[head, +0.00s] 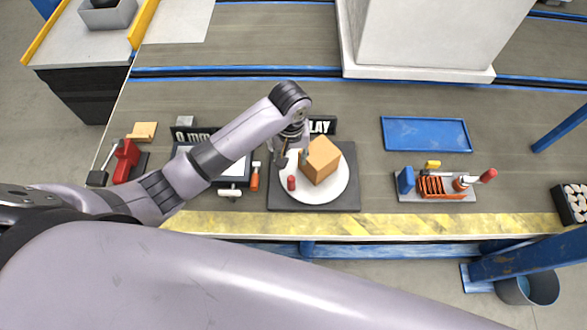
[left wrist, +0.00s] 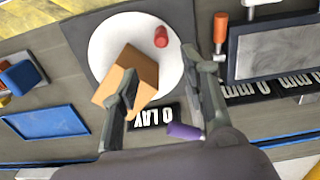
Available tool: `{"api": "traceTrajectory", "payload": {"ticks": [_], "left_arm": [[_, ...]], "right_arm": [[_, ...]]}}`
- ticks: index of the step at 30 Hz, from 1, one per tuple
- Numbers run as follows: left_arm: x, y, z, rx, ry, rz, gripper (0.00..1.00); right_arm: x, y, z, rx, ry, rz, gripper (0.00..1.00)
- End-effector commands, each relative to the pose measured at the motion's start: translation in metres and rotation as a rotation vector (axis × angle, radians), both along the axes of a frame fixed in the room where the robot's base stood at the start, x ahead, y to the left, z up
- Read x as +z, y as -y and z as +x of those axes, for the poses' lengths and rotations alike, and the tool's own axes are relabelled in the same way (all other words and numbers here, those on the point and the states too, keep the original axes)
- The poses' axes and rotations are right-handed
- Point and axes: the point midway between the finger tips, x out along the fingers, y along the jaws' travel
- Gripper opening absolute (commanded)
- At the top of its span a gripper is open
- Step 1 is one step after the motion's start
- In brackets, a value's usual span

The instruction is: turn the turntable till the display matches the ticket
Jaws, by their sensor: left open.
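The white round turntable (head: 326,197) sits on a dark square base (head: 348,203) and also shows in the left wrist view (left wrist: 100,45). A tan box (head: 322,160) and a small red cylinder (head: 291,183) stand on it. My left gripper (head: 292,158) is open above the disc's left part, beside the box. In the left wrist view its fingers (left wrist: 160,75) straddle part of the disc, with one finger overlapping the box. A purple cylinder (left wrist: 183,131) shows near the "LAY" sign (head: 322,125). A framed screen (head: 236,170) is partly hidden by my arm; its content is unreadable. I cannot identify the ticket.
An orange-handled tool (head: 255,180) lies between screen and turntable. A blue tray (head: 426,134) and a tool rack (head: 437,191) are to the right. A red clamp-like tool (head: 126,160) stands left. A white column (head: 425,35) rises behind. Bench between turntable and rack is clear.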

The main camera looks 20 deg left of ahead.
Motion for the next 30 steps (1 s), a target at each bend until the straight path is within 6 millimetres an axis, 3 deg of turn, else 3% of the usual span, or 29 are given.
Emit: {"api": "traceTrajectory", "payload": {"ticks": [5,21,30], "left_arm": [[-0.013,-0.002,0.000,0.009,-0.009,0.009,0.41],[-0.127,-0.001,0.000,0.008,-0.006,0.006,0.41],[-0.167,-0.001,0.000,0.005,-0.004,0.006,0.41]], "right_arm": [[-0.001,0.001,-0.005,0.000,-0.006,-0.001,0.00],[-0.015,0.001,-0.005,0.000,-0.007,-0.001,0.00],[-0.022,0.001,-0.005,0.000,-0.007,-0.001,0.00]]}}
